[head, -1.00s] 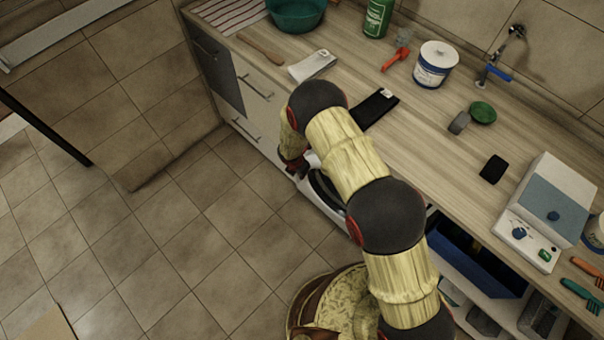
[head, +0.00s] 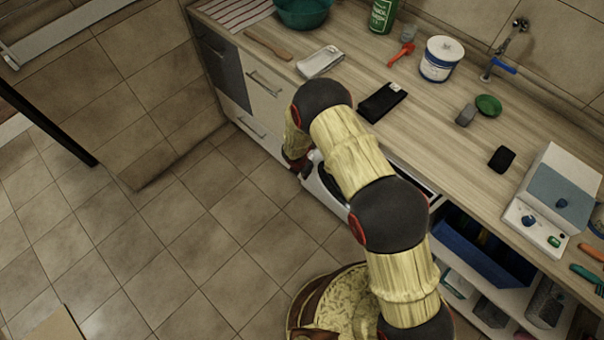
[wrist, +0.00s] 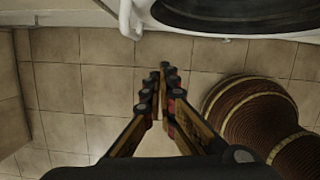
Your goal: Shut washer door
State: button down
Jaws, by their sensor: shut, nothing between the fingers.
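The washer door (head: 329,196) is white with a dark round middle. It shows in the head view below the counter edge, partly hidden behind my arm. In the wrist view the white door rim with its dark round window (wrist: 240,12) fills the top right, beside a white hook-like part (wrist: 130,22). How far the door stands open cannot be told. My gripper (wrist: 166,78) is shut and empty, its fingertips below the white hook-like part in the wrist view, with floor tiles behind them. In the head view my gripper (head: 303,168) is small beside the door's left end.
Drawers (head: 262,95) are left of the washer. A blue bin (head: 482,250) sits on the open shelf to the right. The counter (head: 440,140) holds a tub, a green bottle, a white-blue device and small items. The tiled floor (head: 190,235) at left is clear.

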jog(key=p+v, duration=0.2)
jog(key=v, duration=0.8)
jog(key=shift+a, duration=0.3)
